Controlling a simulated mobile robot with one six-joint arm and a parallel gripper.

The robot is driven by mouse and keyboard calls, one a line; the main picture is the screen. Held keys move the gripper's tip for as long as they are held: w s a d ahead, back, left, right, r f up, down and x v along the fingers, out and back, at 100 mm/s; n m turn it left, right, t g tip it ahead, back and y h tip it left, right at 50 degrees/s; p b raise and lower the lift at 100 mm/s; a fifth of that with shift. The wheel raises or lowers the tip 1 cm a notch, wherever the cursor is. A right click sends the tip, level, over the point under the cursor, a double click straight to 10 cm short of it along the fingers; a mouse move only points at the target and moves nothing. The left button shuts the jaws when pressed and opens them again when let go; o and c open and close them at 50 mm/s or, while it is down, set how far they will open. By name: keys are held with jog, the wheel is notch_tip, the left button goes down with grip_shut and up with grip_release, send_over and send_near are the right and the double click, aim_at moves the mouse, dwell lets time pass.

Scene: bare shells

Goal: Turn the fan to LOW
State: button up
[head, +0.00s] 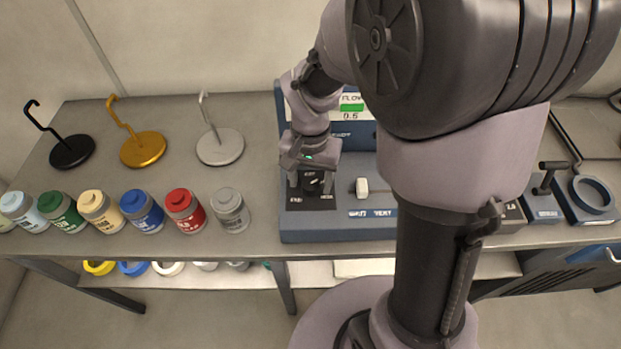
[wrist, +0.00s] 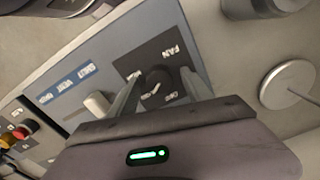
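The fan knob (wrist: 157,78) is a dark round knob with a white pointer line on a black plate (wrist: 185,45) marked FAN. The small position labels are too blurred to read surely, so I cannot tell which setting the pointer is at. In the head view the plate (head: 309,202) lies at the left end of the blue-grey control panel (head: 340,228). My gripper (head: 310,182) points down over the knob. In the wrist view its two fingers (wrist: 160,88) stand on either side of the knob, open, with gaps visible between them and it.
A pale lever (head: 362,188) marked VENT stands right of the fan plate. A display box (head: 350,112) rises behind. Several paint jars (head: 184,208) stand left of the panel, with hook stands (head: 220,146) behind them. My arm hides the panel's right part.

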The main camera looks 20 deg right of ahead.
aim_at(310, 184)
notch_tip(310, 184, up, 17)
jog(key=p, duration=0.7)
jog(key=shift+r, duration=0.2)
jog(key=shift+s, duration=0.1)
